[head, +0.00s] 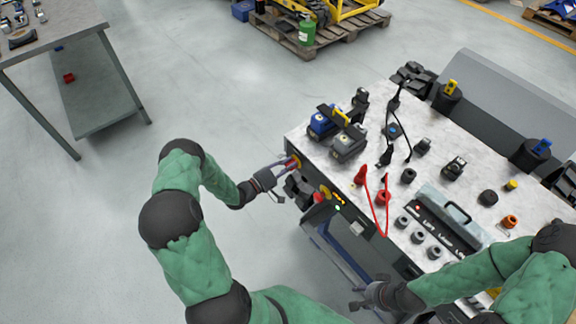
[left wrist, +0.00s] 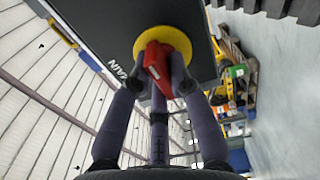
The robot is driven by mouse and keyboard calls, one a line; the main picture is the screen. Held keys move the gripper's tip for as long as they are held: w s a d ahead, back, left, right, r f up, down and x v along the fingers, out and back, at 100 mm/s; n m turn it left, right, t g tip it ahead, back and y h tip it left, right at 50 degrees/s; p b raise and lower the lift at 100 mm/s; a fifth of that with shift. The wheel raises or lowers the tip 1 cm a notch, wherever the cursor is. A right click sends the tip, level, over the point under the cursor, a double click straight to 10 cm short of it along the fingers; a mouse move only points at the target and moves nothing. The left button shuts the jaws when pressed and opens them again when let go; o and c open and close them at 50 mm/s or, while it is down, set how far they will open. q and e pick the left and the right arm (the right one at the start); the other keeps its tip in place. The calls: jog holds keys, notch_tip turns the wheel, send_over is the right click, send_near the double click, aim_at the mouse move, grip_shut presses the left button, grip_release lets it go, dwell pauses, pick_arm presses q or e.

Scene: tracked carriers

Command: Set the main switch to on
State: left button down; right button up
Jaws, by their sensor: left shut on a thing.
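The main switch is a red handle (left wrist: 158,68) on a yellow round plate (left wrist: 179,40), set in a dark panel with lettering that reads MAIN beside it. In the head view the switch (head: 293,161) is on the left end of the workbench carrier. My left gripper (head: 279,166) reaches it from the left. In the left wrist view the fingers of my left gripper (left wrist: 160,86) close on both sides of the red handle. The handle lies slightly slanted across the plate. My right gripper (head: 357,296) is empty, low in front of the carrier, with its fingertips apart.
The carrier top (head: 316,149) holds blue and grey connector blocks, black knobs, red cables (head: 376,202) and a grey toolbox (head: 447,221). A red button (head: 319,197) sits on the front panel near my left gripper. Open floor lies left of the carrier.

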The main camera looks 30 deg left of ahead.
pick_arm(q)
jog(key=shift+m, duration=0.3)
jog(key=c, duration=1.1)
grip_release()
jog(key=shift+c, duration=0.2)
jog(key=shift+s, duration=0.15)
jog(key=v, duration=1.1)
jog(key=shift+s+a, duration=0.15)
jog(key=shift+s, duration=0.2)
jog(key=shift+f, duration=0.1)
